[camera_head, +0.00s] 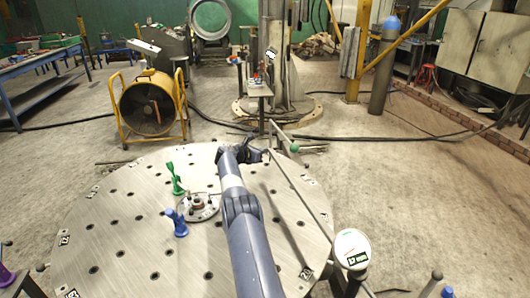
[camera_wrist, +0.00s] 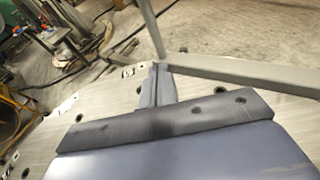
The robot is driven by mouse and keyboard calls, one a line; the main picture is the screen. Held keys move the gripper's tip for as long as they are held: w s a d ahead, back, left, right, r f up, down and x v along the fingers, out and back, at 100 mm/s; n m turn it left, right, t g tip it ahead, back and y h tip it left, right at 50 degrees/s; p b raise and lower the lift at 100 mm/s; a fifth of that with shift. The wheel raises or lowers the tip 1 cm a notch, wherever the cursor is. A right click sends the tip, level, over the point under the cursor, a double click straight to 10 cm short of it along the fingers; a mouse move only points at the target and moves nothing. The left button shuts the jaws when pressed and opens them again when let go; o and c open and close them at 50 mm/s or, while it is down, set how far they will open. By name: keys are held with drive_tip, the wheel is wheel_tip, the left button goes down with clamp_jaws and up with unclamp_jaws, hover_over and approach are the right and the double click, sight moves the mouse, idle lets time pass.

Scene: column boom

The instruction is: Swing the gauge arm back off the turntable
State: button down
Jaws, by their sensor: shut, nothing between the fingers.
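The round grey turntable (camera_head: 110,235) has many holes and fills the lower middle of the head view. The gauge arm (camera_head: 300,190) is a thin grey bar over its right side, running from near my fingertips down to a round white gauge (camera_head: 352,248) with a green mark and a label. My gripper (camera_head: 258,153) is shut and empty at the bar's far end, near the turntable's far edge. In the wrist view my shut fingers (camera_wrist: 157,85) point at a corner where a grey bar (camera_wrist: 245,74) meets a rod. I cannot tell whether they touch.
A green clamp (camera_head: 175,178), a blue clamp (camera_head: 178,222) and a small round fixture (camera_head: 199,207) stand on the turntable. A green-knobbed lever (camera_head: 292,147) lies just beyond its edge. A yellow-framed fan (camera_head: 150,105) and the column (camera_head: 275,60) stand behind.

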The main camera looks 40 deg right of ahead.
drive_tip(key=shift+a, duration=0.1)
idle(0.4)
drive_tip(key=b+v, duration=0.2)
drive_tip(key=v, duration=0.8)
drive_tip(key=shift+a, duration=0.3)
drive_tip(key=shift+s, duration=0.1)
drive_tip(key=s+f+m+t+b, duration=0.1)
drive_tip(key=m+b, duration=0.1)
drive_tip(key=m, duration=0.3)
drive_tip(key=f+m+t+h+b, duration=0.1)
drive_tip(key=f+m+t+b, duration=0.1)
drive_tip(key=m, duration=0.3)
drive_tip(key=s+d+f+m+t+h+b, duration=0.1)
drive_tip(key=m+b, duration=0.2)
drive_tip(key=m, duration=0.2)
drive_tip(key=shift+s+f+t+b, duration=0.2)
drive_tip(key=shift+s+t+b, duration=0.1)
drive_tip(key=shift+t+b, duration=0.1)
idle(0.4)
drive_tip(key=p+x, duration=0.2)
drive_tip(key=x, duration=0.8)
drive_tip(key=shift+r+p, duration=0.15)
drive_tip(key=shift+p, duration=0.15)
